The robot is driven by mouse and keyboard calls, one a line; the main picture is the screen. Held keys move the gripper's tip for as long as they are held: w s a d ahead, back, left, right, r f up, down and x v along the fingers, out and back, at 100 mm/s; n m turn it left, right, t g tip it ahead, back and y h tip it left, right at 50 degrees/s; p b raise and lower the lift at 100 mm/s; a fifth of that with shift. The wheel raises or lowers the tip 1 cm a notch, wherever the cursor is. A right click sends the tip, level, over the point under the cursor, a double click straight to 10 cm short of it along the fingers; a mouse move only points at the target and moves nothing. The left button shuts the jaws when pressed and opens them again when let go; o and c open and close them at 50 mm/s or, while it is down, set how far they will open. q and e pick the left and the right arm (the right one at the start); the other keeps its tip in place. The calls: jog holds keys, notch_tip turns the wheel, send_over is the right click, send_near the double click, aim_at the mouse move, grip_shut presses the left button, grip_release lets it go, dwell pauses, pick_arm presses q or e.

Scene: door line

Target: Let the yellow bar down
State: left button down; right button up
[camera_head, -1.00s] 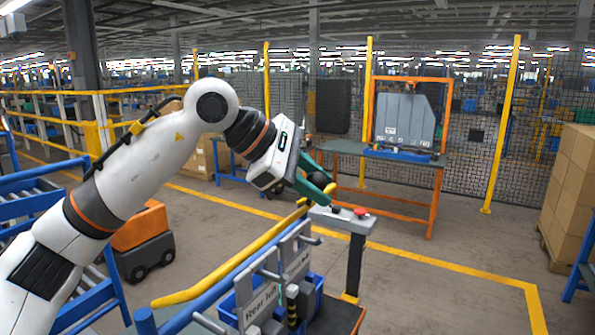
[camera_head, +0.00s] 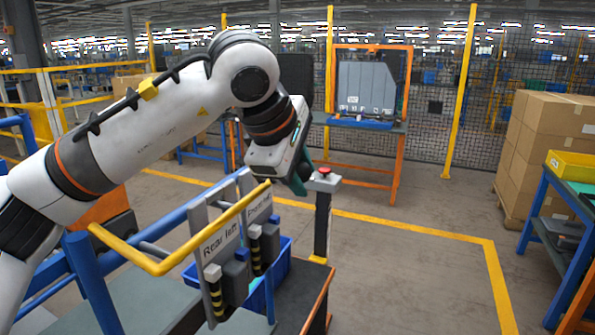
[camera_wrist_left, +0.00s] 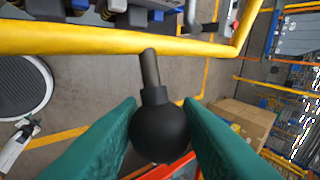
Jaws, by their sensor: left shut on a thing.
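The yellow bar (camera_head: 205,236) is a bent tube that runs across the front of two grey plates labelled "Rear left" and similar. In the left wrist view the bar (camera_wrist_left: 90,41) crosses the top, and a short stem joins it to a black ball knob (camera_wrist_left: 160,132). My left gripper (camera_head: 297,182) is at the bar's far right end. In the left wrist view its green fingers (camera_wrist_left: 160,110) are shut on the knob, one on each side. In the head view the knob is hidden by the gripper. My right gripper is not in view.
A post with a red button (camera_head: 323,171) stands just right of my left gripper. A blue bin (camera_head: 262,288) and striped parts sit below the bar. An orange-framed table (camera_head: 350,120) stands behind. Cartons (camera_head: 545,140) and a blue bench (camera_head: 540,205) are at right. Floor between is clear.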

pick_arm(q)
jog(key=shift+f+b, duration=0.5)
jog(key=shift+f, duration=0.3)
jog(key=c, duration=1)
grip_release()
jog(key=shift+c, duration=0.2)
jog(key=b+v, duration=0.1)
jog(key=v, duration=1.1)
